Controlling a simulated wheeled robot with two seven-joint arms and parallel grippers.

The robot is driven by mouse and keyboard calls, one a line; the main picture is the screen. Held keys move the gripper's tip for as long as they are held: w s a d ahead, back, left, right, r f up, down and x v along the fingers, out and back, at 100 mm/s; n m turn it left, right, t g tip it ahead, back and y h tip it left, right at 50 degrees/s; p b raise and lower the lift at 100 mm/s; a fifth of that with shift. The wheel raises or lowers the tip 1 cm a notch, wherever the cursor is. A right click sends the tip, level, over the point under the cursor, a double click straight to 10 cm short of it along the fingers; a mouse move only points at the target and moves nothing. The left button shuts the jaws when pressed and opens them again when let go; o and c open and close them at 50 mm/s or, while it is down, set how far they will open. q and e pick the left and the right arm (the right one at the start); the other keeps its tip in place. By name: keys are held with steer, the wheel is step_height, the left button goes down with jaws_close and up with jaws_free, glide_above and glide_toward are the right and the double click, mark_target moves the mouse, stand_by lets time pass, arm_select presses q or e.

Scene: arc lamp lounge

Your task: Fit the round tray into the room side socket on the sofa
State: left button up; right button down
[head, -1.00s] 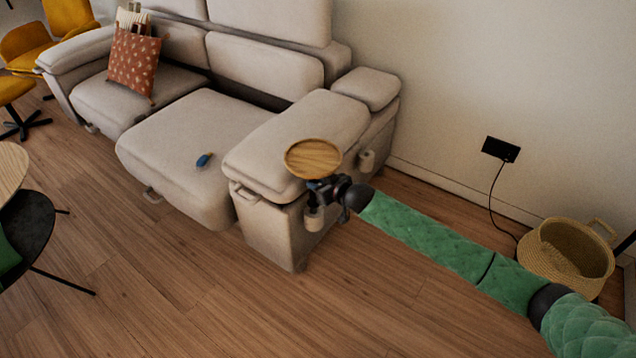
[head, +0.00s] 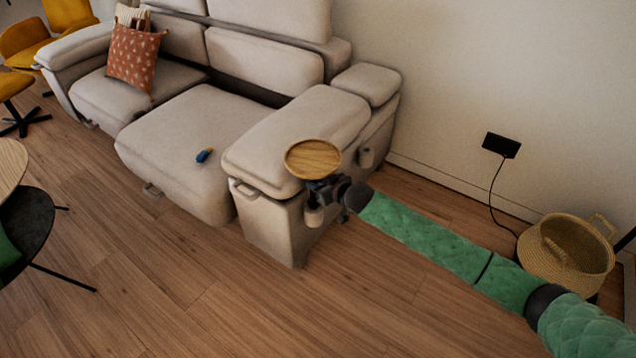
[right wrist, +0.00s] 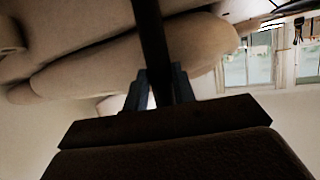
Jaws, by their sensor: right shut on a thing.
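The round wooden tray (head: 313,158) is level beside the front of the sofa's right armrest, overlapping it in the head view. My right gripper (head: 322,188) is just under the tray. In the right wrist view, its fingers (right wrist: 157,90) are shut on the tray's dark stem (right wrist: 152,40). A pale cup-like socket (head: 314,214) on the outer side of the sofa (head: 268,225) shows below the gripper, partly hidden by it. A second socket (head: 367,158) is farther back, towards the wall. I cannot tell whether the stem touches the near socket. My left gripper is out of view.
A blue and yellow item (head: 204,156) lies on the sofa seat, and a patterned orange cushion (head: 134,58) leans at the left. A woven basket (head: 566,258) stands at the right. A dark chair (head: 28,222) and table (head: 10,165) are at the left. The front floor is clear.

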steer(key=shift+f, duration=0.8)
steer(key=c, duration=1.1)
jaws_free()
steer(key=shift+c, duration=0.2)
steer(key=shift+o, duration=0.3)
steer(key=shift+f, duration=0.15)
